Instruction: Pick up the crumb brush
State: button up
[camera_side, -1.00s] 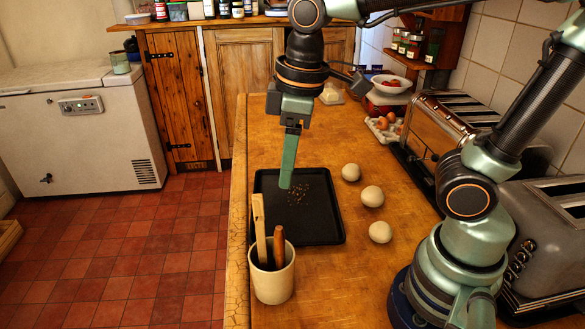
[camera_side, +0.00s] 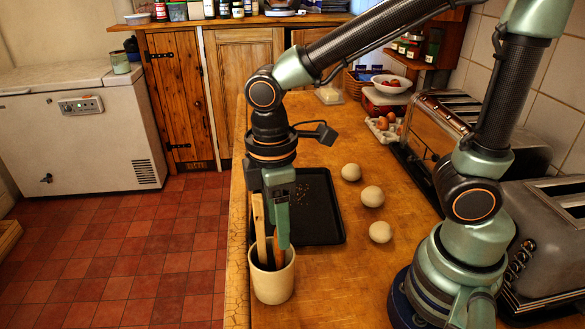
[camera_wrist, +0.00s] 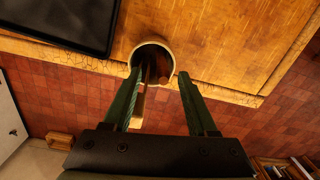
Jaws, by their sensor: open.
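A cream crock (camera_side: 273,284) stands at the counter's left edge and holds a pale wooden handle (camera_side: 259,228) and a shorter red-brown handle (camera_side: 277,256). I cannot tell which belongs to the crumb brush; anything lower is hidden inside the crock. My gripper (camera_side: 283,246) points down over the crock, its fingertips around rim height, partly covering the red-brown handle. In the wrist view my open gripper (camera_wrist: 160,71) has the crock (camera_wrist: 168,56) ahead between its fingertips. The pale handle (camera_wrist: 139,105) shows between the fingers, close to the left one. Nothing is gripped.
A black tray (camera_side: 322,222) with crumbs lies just behind the crock. Several pale round balls (camera_side: 372,196) sit right of it. Toasters (camera_side: 545,235) line the right side. The counter right of the crock is clear; its left edge drops to the tiled floor.

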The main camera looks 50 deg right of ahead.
aim_at(280, 263)
jog(key=f, duration=0.4)
jog(key=shift+s+a, duration=0.15)
jog(key=shift+s, duration=0.05)
grip_shut()
